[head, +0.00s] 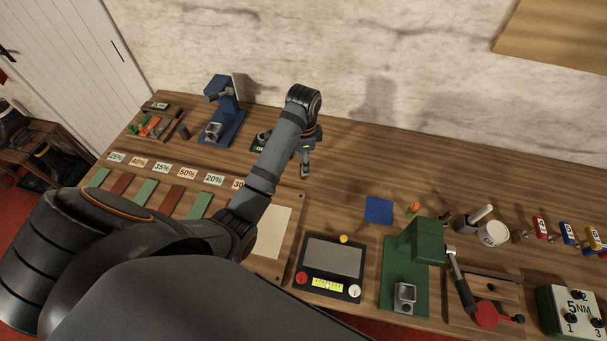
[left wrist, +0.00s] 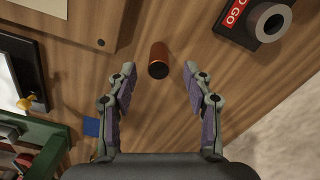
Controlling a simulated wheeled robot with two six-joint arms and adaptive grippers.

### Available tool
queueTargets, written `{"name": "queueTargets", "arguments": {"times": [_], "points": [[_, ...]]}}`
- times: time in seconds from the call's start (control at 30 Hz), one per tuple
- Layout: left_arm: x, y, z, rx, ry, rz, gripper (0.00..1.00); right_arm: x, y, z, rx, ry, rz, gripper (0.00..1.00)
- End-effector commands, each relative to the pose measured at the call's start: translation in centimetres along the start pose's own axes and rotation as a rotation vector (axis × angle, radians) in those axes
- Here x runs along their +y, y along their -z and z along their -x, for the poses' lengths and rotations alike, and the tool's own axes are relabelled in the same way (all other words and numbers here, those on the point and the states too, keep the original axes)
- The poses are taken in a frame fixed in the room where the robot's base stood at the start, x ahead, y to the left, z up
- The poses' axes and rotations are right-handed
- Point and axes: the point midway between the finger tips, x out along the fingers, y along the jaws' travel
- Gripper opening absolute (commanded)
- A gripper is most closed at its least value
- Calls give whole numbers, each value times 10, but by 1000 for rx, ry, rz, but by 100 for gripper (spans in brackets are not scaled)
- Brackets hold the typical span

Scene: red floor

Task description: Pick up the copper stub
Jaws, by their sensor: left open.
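The copper stub (left wrist: 158,60) stands out as a short reddish-brown cylinder on the wooden bench in the left wrist view. My left gripper (left wrist: 159,72) is open, its two fingers apart on either side of the stub with clear gaps to both. The stub lies around the level of the fingertips and partly beyond them. Whether the fingers are down at its height I cannot tell. In the head view my left gripper (head: 305,168) points down over the middle of the bench, and I cannot make out the stub clearly there. My right gripper is not in view.
A dark gauge block (left wrist: 255,20) with a red GO label and grey ring is near the stub. A blue square (head: 379,210), a black panel (head: 332,290) and a green press (head: 400,290) stand to the right. A blue press (head: 222,125) stands at back left.

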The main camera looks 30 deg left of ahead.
Motion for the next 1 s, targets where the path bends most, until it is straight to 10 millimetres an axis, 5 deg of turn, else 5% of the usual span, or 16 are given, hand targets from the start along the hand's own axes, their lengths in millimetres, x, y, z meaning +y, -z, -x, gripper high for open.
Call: {"name": "queueTargets", "arguments": {"times": [0.2, 0.47, 0.83, 1.0], "points": [[2, 0, -34, -4, -3, 0, 51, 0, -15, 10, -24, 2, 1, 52], [2, 1, -39, -2, -1, 0, 51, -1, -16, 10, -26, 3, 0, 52], [2, 1, -39, -1, -1, 0, 1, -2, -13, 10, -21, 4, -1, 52], [2, 1, -38, -1, -1, 0, 0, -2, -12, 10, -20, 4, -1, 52]]}}
